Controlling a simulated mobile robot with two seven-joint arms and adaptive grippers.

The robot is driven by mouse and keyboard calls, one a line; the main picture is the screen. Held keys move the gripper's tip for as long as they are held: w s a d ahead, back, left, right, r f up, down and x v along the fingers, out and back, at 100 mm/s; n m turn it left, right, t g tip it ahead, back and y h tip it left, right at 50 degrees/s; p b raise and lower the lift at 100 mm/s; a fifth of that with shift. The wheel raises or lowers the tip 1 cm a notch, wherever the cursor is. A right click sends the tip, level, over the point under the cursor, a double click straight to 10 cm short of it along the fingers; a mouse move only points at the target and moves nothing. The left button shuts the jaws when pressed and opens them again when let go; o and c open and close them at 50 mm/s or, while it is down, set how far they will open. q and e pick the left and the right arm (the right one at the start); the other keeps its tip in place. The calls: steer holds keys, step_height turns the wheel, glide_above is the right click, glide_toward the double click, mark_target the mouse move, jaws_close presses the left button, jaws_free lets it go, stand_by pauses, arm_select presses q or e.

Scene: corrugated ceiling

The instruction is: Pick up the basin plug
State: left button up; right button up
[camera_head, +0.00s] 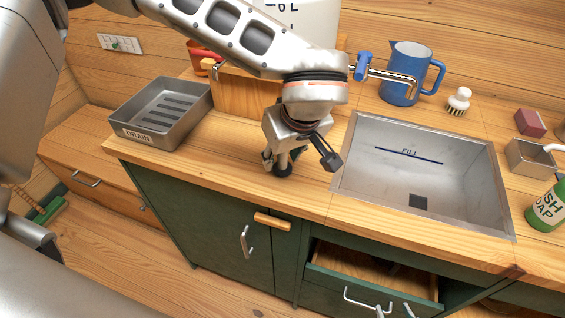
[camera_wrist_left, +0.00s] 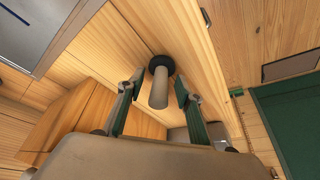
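The basin plug has a dark round base and a pale grey cylindrical handle. In the left wrist view the plug (camera_wrist_left: 158,90) stands on the wooden counter, between the two fingers of my left gripper (camera_wrist_left: 158,92). A gap shows on both sides of the handle, so the gripper is open around it. In the head view my left gripper (camera_head: 286,162) points down at the counter left of the basin, and the plug (camera_head: 283,171) is mostly hidden under it. My right gripper is not in view.
The sunken metal basin (camera_head: 350,180) with its drain hole (camera_head: 418,201) lies right of the gripper. A grey drain tray (camera_head: 185,125) stands to the left. Behind are a wooden box (camera_head: 235,95), tap (camera_head: 395,78) and blue jug (camera_head: 402,85). A drawer (camera_head: 335,283) below is open.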

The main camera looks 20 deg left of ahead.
arm_select(q)
jaws_close()
